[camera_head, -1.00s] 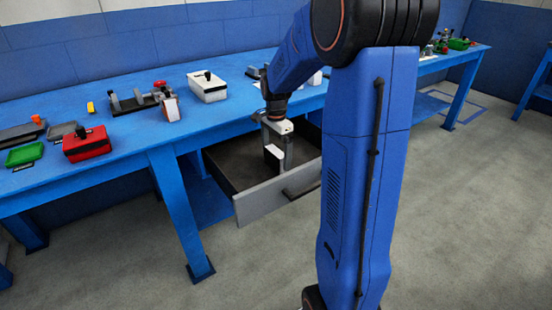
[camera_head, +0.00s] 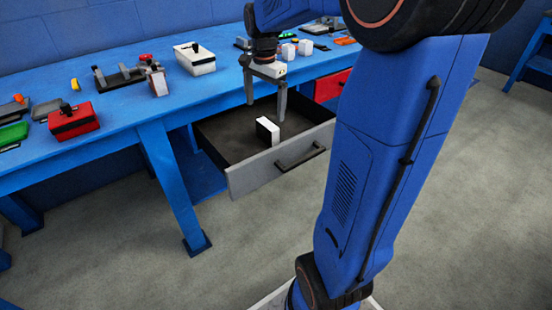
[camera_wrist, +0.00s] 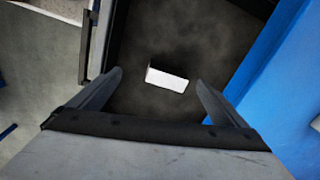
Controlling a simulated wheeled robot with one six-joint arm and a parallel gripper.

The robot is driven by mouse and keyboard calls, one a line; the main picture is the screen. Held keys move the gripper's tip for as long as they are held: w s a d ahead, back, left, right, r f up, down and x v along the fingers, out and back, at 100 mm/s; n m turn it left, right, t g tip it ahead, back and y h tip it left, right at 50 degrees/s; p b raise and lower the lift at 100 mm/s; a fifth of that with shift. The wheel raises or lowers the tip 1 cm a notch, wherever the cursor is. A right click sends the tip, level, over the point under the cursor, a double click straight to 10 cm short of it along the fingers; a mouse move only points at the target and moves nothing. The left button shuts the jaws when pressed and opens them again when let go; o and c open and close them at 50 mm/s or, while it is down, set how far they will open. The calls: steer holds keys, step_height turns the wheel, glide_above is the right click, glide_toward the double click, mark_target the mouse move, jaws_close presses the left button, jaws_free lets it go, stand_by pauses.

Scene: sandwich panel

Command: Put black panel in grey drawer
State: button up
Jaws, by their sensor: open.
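The grey drawer (camera_head: 248,176) stands pulled out from under the blue table, with a dark interior and a dark handle on its front. A small panel block (camera_head: 267,130), black with a white face, stands inside the drawer close to its front wall. In the wrist view the panel (camera_wrist: 167,79) shows mainly its white face, against the dark drawer floor. My gripper (camera_head: 265,105) is open and empty above the drawer, apart from the panel. In the wrist view its two fingers (camera_wrist: 158,88) are spread on either side of the panel below.
The blue table (camera_head: 120,105) carries a red box (camera_head: 74,122), a white box (camera_head: 195,60) and a fixture (camera_head: 125,75). Small white-faced blocks (camera_head: 297,49) stand behind my gripper. A red drawer (camera_head: 331,86) sits right of the grey one. The floor in front is clear.

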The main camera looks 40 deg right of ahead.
steer(key=s+a+n+t, duration=0.1)
steer(key=s+a+n, duration=0.3)
steer(key=s, duration=0.4)
steer(key=s+a+f+n+t, duration=0.1)
steer(key=s+a+n, duration=0.3)
steer(key=s, duration=0.5)
steer(key=s+a+f+n+t, duration=0.1)
steer(key=s+a+n+t, duration=0.1)
steer(key=s+a+n, duration=0.2)
steer(key=s+n, duration=0.3)
steer(key=s, duration=0.1)
steer(key=shift+s+a, duration=0.2)
steer(key=shift+a, duration=0.15)
